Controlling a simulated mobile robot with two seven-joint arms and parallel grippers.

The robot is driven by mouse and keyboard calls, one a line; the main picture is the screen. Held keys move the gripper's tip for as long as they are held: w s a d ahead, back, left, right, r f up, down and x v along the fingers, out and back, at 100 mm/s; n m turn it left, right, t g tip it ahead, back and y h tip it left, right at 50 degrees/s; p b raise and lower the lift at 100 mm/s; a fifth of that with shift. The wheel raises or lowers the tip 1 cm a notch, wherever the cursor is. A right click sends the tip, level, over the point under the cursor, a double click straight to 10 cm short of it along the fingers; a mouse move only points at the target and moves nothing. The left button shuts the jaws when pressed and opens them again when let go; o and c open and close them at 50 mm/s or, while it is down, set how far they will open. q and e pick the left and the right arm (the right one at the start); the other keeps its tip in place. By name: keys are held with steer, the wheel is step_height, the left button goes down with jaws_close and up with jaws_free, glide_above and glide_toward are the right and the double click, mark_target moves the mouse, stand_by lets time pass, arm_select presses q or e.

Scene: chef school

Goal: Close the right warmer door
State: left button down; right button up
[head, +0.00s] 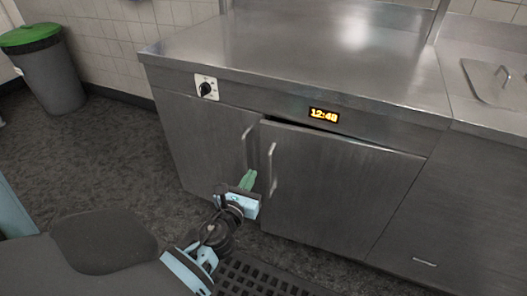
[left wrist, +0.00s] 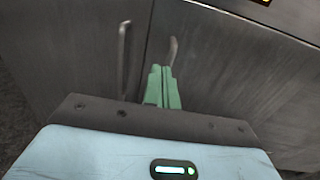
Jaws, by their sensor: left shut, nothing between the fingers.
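The warmer is a steel cabinet with two doors under its worktop. The right warmer door (head: 340,195) stands slightly ajar, with a dark gap along its top edge and its left edge a little proud of the left door (head: 200,140). Its vertical handle (head: 271,165) is near its left edge and shows partly behind my fingers in the left wrist view (left wrist: 172,50). My left gripper (head: 249,179) is shut and empty, its green fingers pointing at the doors just left of and below that handle. Contact with the door cannot be told. My right gripper is out of view.
The left door's handle (head: 247,147) is close to the fingers. A knob (head: 206,89) and a clock display (head: 323,115) are on the front panel. A black perforated floor mat (head: 262,278) lies below. A green-lidded bin (head: 45,70) stands far left.

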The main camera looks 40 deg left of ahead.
mark_target(267, 146)
arm_select(q)
steer(key=b+x, duration=0.1)
steer(key=x, duration=0.9)
steer(key=shift+w+a+f, duration=0.1)
steer(key=shift+w+a, duration=0.05)
steer(key=shift+w, duration=0.2)
steer(key=shift+w+a, duration=0.1)
steer(key=shift+w, duration=0.2)
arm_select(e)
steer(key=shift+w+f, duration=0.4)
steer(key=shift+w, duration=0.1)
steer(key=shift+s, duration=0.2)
